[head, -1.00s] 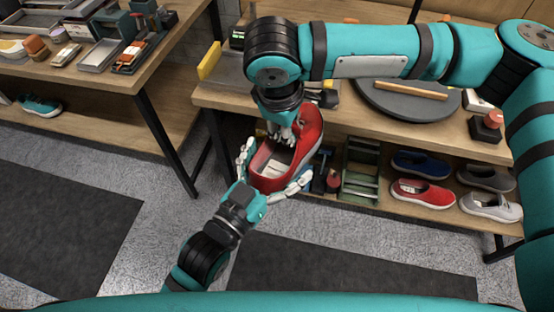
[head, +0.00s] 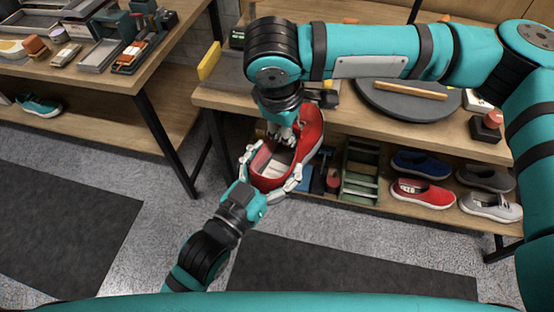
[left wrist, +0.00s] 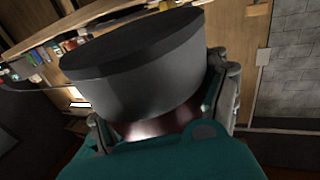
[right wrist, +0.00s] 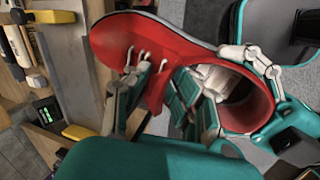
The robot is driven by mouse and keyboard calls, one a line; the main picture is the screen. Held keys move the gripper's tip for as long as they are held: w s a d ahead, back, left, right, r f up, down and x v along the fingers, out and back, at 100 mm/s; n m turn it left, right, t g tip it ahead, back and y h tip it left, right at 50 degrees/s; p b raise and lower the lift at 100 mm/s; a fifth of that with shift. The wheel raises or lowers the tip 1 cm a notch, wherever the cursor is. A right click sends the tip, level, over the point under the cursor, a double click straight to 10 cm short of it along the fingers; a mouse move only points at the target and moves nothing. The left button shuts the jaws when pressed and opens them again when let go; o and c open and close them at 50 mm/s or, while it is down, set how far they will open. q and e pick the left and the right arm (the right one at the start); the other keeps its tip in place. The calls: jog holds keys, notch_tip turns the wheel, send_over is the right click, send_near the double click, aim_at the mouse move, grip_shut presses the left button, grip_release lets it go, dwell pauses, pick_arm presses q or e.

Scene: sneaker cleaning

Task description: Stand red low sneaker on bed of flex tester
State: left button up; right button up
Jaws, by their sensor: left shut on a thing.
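The red low sneaker (head: 310,137) is in the air at the front edge of the bench, its opening and pale insole facing me. My left gripper (head: 271,178) is shut around its lower, heel end from both sides. My right gripper (head: 283,133) reaches down from above, its fingers against the red upper. In the right wrist view, red material of the sneaker (right wrist: 115,38) shows between my right fingers (right wrist: 150,75), but their grip is unclear. A grey metal device (head: 236,72) with a yellow end is on the bench, partly behind my right arm; I cannot tell whether it is the flex tester.
The bench (head: 370,122) carries a dark round turntable (head: 415,103) with a wooden stick. Its lower shelf holds a green rack (head: 361,170), a blue shoe (head: 421,164), another red shoe (head: 424,194) and grey shoes. Another table (head: 150,80) stands at left.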

pick_arm(q)
jog(key=shift+s+d+r, duration=0.1)
jog(key=shift+d+r, duration=0.05)
jog(key=shift+r, duration=0.05)
pick_arm(e)
jog(key=o, duration=0.4)
jog(key=shift+a+r, duration=0.1)
jog(key=shift+a, duration=0.1)
jog(key=shift+o, duration=0.6)
